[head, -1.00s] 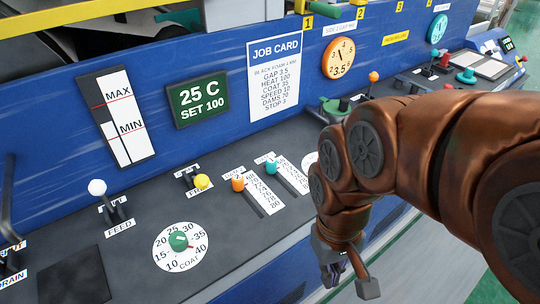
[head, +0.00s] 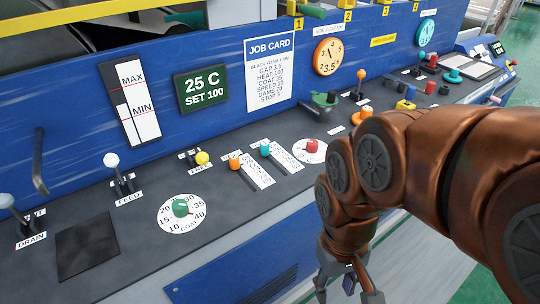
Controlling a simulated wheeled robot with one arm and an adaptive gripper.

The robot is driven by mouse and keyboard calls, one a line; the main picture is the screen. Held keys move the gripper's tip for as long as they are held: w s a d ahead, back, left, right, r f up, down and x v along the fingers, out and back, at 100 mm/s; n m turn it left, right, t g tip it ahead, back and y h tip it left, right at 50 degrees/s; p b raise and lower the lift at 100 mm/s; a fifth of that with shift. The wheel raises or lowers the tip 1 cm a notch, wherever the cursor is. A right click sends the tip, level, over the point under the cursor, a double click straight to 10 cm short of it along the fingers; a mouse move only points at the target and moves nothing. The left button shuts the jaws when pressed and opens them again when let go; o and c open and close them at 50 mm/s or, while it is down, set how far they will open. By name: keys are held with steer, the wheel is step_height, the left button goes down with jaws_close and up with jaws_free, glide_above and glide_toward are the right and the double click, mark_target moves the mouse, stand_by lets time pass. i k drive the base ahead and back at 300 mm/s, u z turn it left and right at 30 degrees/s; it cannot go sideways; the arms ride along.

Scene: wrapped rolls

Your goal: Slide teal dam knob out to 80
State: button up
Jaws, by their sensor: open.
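The teal dam knob (head: 265,148) stands upright at the far end of its slot on the dark console top, beside a white number scale (head: 285,157). An orange knob (head: 235,161) stands to its left at the far end of a similar slot with its own scale (head: 256,170). My gripper (head: 346,294) is at the bottom of the view, in front of the console's front edge, low and right of the teal knob. Its fingers point down, apart and empty. The fingertips are partly cut off by the frame's lower edge.
A red knob on a round dial (head: 312,147) stands just right of the teal knob's scale. A yellow-topped lever (head: 202,158) and green COAT dial (head: 180,208) are to the left. The job card (head: 270,73) hangs behind. The console surface in front of the slots is clear.

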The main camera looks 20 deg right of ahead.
mark_target(265, 151)
steer(key=z, duration=0.1)
steer(key=i, duration=0.45)
steer(key=u, duration=1.4)
